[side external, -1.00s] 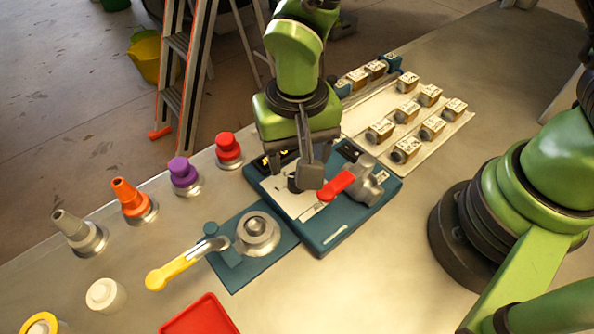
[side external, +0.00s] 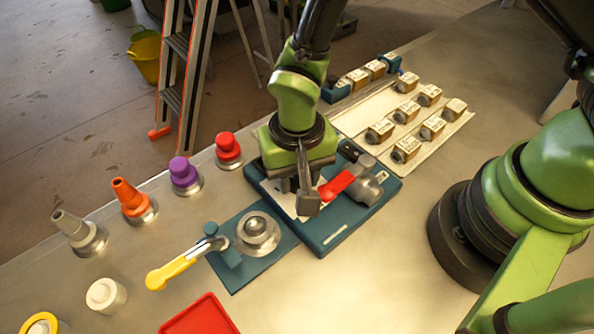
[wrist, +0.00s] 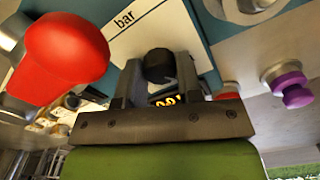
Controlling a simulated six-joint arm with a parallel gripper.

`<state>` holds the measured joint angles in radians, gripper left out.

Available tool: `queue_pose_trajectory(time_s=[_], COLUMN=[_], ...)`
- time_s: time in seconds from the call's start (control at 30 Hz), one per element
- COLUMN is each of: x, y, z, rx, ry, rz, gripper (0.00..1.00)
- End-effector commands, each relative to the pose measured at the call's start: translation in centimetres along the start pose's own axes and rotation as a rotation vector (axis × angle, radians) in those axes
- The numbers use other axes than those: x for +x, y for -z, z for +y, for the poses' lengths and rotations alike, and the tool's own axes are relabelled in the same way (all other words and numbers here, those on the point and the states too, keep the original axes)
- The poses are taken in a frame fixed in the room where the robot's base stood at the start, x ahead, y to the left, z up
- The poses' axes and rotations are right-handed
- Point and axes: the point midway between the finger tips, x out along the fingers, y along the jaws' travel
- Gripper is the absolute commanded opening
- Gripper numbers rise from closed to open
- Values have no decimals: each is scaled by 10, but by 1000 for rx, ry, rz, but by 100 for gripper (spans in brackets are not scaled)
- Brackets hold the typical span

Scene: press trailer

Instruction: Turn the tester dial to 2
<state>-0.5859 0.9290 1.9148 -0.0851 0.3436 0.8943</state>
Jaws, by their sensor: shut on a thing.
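The tester is a teal box (side external: 335,236) with a white face on the bench in the side view; its face labelled "bar" (wrist: 150,30) shows in the wrist view. The black tester dial (wrist: 158,66) sits between the two fingers of my gripper (wrist: 158,82), which is shut on it. In the side view my gripper (side external: 296,190) points down over the tester and hides the dial. Yellow lit digits (wrist: 166,100) show partly behind my gripper in the wrist view. The dial's pointer and number marks cannot be made out.
A red valve lever (side external: 337,186) stands close to my gripper on the tester's right. A clamp with a yellow handle (side external: 172,272) is at front left. Purple (side external: 184,174) and red (side external: 228,148) knobs stand to the left. A tray of brass blocks (side external: 444,126) lies behind right.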

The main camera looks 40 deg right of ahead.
Motion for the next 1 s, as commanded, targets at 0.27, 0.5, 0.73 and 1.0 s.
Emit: queue_pose_trajectory(time_s=[0.27, 0.5, 0.73, 1.0], x=[0, 0, 0, 0], y=[0, 0, 0, 0], z=[0, 0, 0, 0], rx=[237, 389, 392, 390], ry=[0, 0, 0, 0], rz=[1, 0, 0, 0], gripper=[10, 10, 10, 59])
